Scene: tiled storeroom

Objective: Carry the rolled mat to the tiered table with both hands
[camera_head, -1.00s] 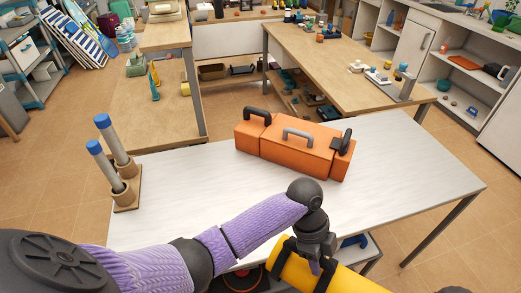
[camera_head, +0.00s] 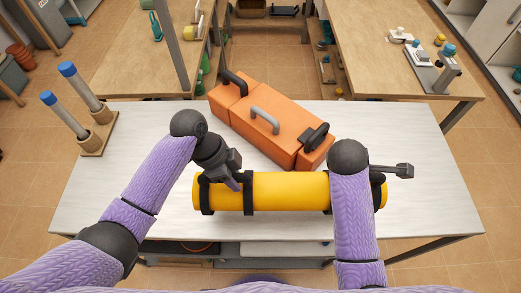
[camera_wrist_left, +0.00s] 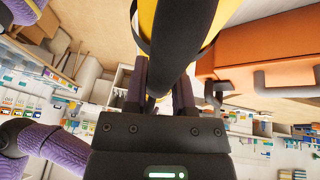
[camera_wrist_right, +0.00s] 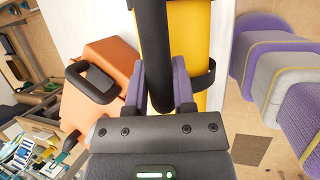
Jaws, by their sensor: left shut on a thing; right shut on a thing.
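The rolled mat (camera_head: 290,190) is a yellow cylinder with black straps, lying crosswise over the front part of the white table (camera_head: 430,215). I cannot tell whether it touches the top. My left gripper (camera_head: 235,180) is shut on the mat near its left strap; the left wrist view shows the fingers (camera_wrist_left: 160,90) around a black strap. My right gripper is mostly hidden behind its forearm in the head view. In the right wrist view its fingers (camera_wrist_right: 160,85) close around a black strap on the yellow roll (camera_wrist_right: 188,40).
An orange toolbox (camera_head: 255,112) stands close behind the mat. A wooden stand with two blue-capped tubes (camera_head: 97,145) is at the left. Wooden tables with lower shelves stand behind, left (camera_head: 125,70) and right (camera_head: 375,50). The white table's right end is clear.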

